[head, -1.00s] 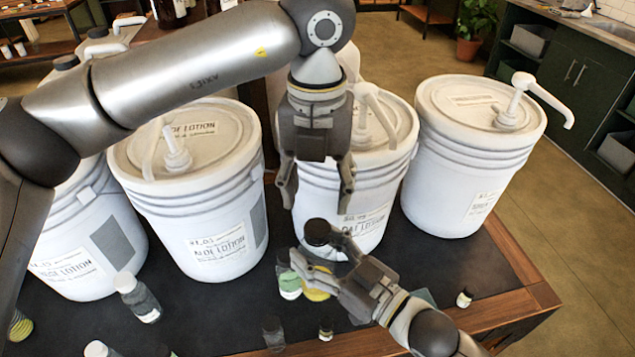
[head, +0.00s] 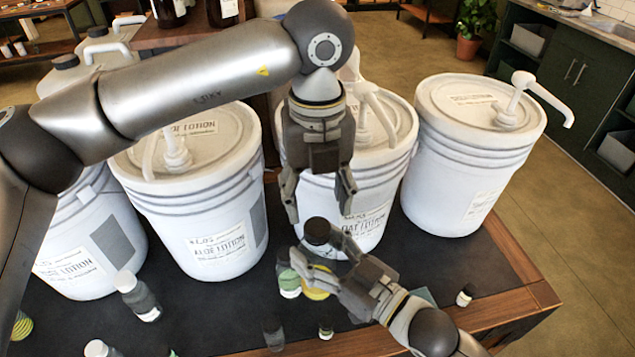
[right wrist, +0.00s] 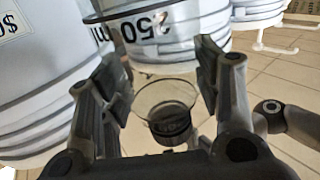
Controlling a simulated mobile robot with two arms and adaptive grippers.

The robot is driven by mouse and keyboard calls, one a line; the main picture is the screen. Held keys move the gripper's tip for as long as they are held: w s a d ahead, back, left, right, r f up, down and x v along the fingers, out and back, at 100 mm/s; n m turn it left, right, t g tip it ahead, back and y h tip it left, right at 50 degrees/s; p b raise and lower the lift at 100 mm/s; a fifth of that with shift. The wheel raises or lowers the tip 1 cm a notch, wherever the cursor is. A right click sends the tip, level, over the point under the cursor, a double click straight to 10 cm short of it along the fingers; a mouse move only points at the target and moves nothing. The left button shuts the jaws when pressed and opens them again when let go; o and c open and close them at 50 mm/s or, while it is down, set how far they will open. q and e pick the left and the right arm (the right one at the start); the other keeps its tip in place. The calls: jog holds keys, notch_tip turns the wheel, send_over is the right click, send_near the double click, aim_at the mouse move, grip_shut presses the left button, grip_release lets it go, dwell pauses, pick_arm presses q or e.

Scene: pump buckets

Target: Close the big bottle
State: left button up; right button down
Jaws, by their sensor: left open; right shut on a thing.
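A bottle with a dark round top (head: 317,231) is held by my right gripper (head: 318,262), whose fingers close around it just above the table. In the right wrist view it shows as a clear, see-through body with a dark end (right wrist: 166,120) between the fingers. Most of its body is hidden in the head view. My left gripper (head: 320,206) points down over this bottle, open, one finger to each side above its top. No separate cap can be made out between the left fingers.
Large white pump buckets (head: 470,165) line the back of the dark table.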

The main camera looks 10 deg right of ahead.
aim_at(317, 226)
pick_arm(q)
notch_tip(317, 226, down, 6)
jog(key=shift+r, duration=0.1)
dwell(0.4)
